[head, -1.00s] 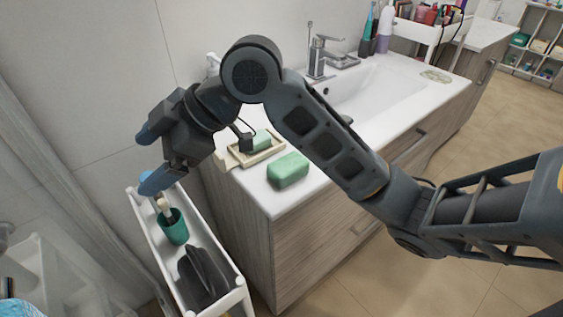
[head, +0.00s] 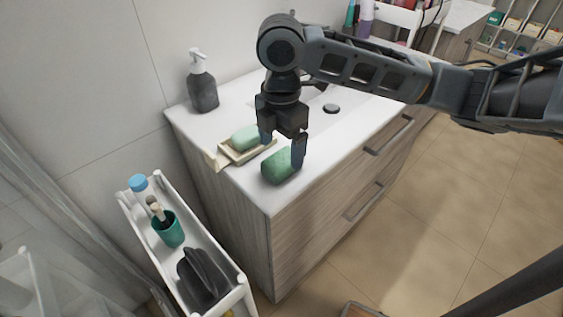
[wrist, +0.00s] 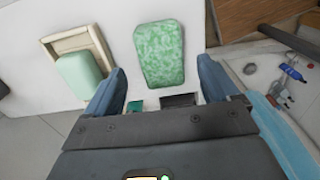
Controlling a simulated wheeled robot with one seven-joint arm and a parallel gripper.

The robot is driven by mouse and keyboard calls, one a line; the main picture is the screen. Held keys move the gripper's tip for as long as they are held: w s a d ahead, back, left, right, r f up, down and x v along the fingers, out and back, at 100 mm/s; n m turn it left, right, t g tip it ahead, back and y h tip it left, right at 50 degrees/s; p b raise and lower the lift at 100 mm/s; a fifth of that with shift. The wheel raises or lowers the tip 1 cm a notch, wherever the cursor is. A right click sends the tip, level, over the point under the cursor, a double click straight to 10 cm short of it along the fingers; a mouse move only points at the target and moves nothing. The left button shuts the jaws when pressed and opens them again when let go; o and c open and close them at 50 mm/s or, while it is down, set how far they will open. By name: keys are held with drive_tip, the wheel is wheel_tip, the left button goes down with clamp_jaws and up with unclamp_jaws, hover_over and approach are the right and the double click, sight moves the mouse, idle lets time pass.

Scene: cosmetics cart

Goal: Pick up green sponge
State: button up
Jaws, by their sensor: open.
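The green sponge (head: 279,167) lies on the white countertop near its front left corner. In the wrist view the sponge (wrist: 160,52) is speckled green and sits ahead, lined up between the two fingers. My gripper (head: 282,150) points down over the sponge, open and empty. One finger is behind the sponge by the soap dish, and the other overlaps its right end in the head view. I cannot tell whether either finger touches it. The wrist view shows the gripper fingers (wrist: 157,80) spread wider than the sponge.
A pale green soap bar (head: 246,136) rests in a beige dish (head: 232,158) close beside the sponge. A dark pump bottle (head: 202,88) stands at the back left. A white cart (head: 217,246) with a green cup (head: 168,230) stands left of the cabinet.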

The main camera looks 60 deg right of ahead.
sight(282, 158)
drive_tip(key=shift+s+f+p, duration=0.1)
drive_tip(key=shift+f+p, duration=0.25)
drive_tip(key=shift+f, duration=1.9)
drive_tip(key=c, duration=1)
